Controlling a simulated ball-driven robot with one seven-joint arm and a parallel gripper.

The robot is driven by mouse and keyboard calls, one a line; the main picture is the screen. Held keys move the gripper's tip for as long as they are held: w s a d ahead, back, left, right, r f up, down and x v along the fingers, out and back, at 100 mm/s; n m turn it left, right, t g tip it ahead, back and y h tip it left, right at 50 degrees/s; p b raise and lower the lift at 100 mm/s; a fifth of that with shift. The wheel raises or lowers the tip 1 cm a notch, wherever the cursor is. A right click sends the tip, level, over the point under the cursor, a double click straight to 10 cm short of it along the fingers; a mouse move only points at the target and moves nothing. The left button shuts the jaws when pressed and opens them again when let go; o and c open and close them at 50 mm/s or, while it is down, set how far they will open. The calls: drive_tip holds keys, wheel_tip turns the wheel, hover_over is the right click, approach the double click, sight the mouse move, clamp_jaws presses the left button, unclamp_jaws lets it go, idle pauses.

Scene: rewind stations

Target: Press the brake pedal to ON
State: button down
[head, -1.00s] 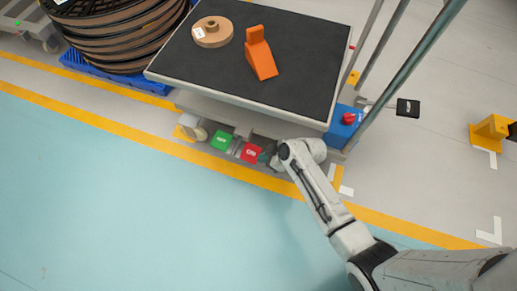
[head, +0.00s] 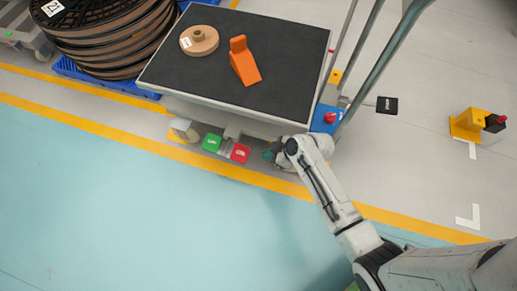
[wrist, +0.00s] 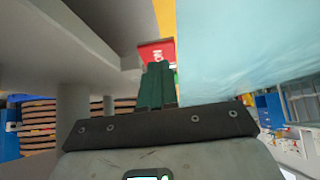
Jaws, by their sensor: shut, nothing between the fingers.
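The red pedal (head: 240,153), with a white label, sits low at the cart's near edge, beside a green pedal (head: 212,142) to its left. In the wrist view the red pedal (wrist: 156,52) lies just beyond my fingertips, partly covered by them; its lettering looks like ON. My gripper (head: 269,155) is low at the cart's edge, right of the red pedal, with a small gap in the head view. Its dark green fingers (wrist: 158,70) are together and empty. Whether the fingertips touch the pedal cannot be told.
The grey cart (head: 150,82) carries an orange wedge (head: 245,62) and a cardboard spool (head: 199,40). A caster (head: 185,128) is left of the pedals. A blue box with a red button (head: 328,118) is at the right. The teal floor (head: 120,210) in front is clear.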

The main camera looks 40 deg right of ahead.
drive_tip(key=s+d+r+p, duration=0.4)
drive_tip(key=s+d+r, duration=0.3)
drive_tip(key=s, duration=0.2)
drive_tip(key=shift+s+r, duration=0.2)
drive_tip(key=shift+s, duration=0.15)
drive_tip(key=s+a+r+m+g+h, duration=0.2)
drive_tip(key=s+r+m+g, duration=0.15)
drive_tip(key=r, duration=0.35)
drive_tip(key=s+a+r+m+g+h, duration=0.2)
drive_tip(key=s+r+m+h, duration=0.15)
drive_tip(key=s+r, duration=0.2)
wheel_tip(320, 180, up, 29)
drive_tip(key=p, duration=2.8)
drive_tip(key=shift+w+f+m+y, duration=0.15)
drive_tip(key=shift+w+m+y, duration=0.15)
drive_tip(key=shift+y, duration=0.05)
